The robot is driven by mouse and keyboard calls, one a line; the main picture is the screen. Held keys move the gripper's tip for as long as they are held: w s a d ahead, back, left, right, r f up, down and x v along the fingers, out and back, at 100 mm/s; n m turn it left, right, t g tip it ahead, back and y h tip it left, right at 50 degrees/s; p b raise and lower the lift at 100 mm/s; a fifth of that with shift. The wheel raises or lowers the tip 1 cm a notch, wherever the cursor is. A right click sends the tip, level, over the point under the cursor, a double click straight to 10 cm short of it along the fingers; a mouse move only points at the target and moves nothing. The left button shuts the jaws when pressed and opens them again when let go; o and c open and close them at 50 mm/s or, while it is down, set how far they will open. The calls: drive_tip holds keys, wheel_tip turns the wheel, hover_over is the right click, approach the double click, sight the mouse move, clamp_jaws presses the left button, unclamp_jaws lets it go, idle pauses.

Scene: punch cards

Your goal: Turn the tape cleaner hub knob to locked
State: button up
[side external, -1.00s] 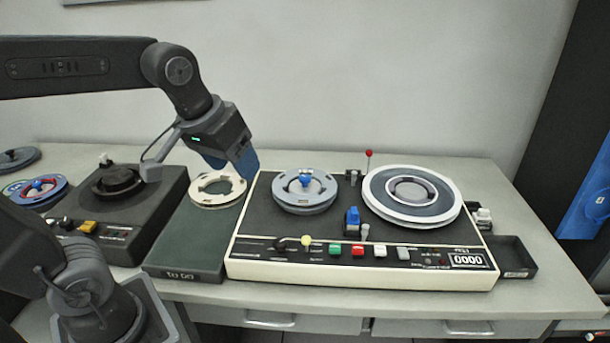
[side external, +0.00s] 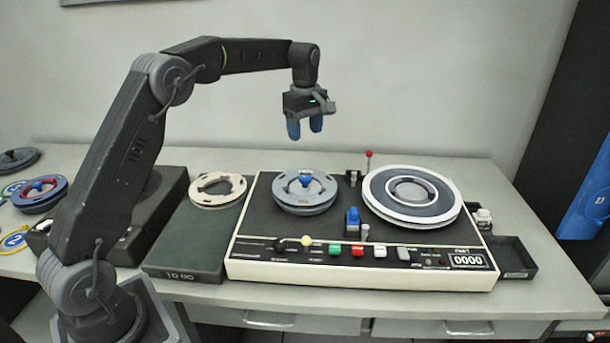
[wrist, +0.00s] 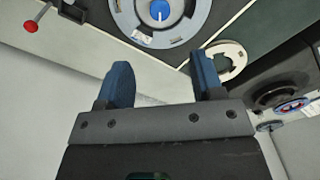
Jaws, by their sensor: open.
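The tape cleaner (side external: 258,232) is a dark-topped machine with a cream front edge. A grey reel (side external: 292,204) sits on its left hub, with a blue hub knob (side external: 306,180) at the centre. In the wrist view the blue knob (wrist: 160,10) shows at the top, with a white line pointing down in the picture. My gripper (side external: 305,132) is open and empty, fingers pointing down, well above the knob. In the wrist view its two blue fingers (wrist: 163,75) are apart with nothing between them.
A larger white-rimmed reel (side external: 437,215) sits on the right hub. A red-tipped lever (side external: 369,154) stands at the back. A cream ring (side external: 218,203) lies on the dark green "TO DO" tray (side external: 190,256) at left. Coloured buttons (side external: 357,250) line the front.

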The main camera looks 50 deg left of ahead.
sight(305, 177)
wheel_tip(305, 177, down, 14)
drive_tip(key=shift+r, duration=0.2)
drive_tip(key=shift+c, duration=0.4)
drive_tip(key=c, duration=0.8)
drive_tip(key=shift+c, duration=0.2)
drive_tip(key=shift+m, duration=0.4)
drive_tip(key=m, duration=1.3)
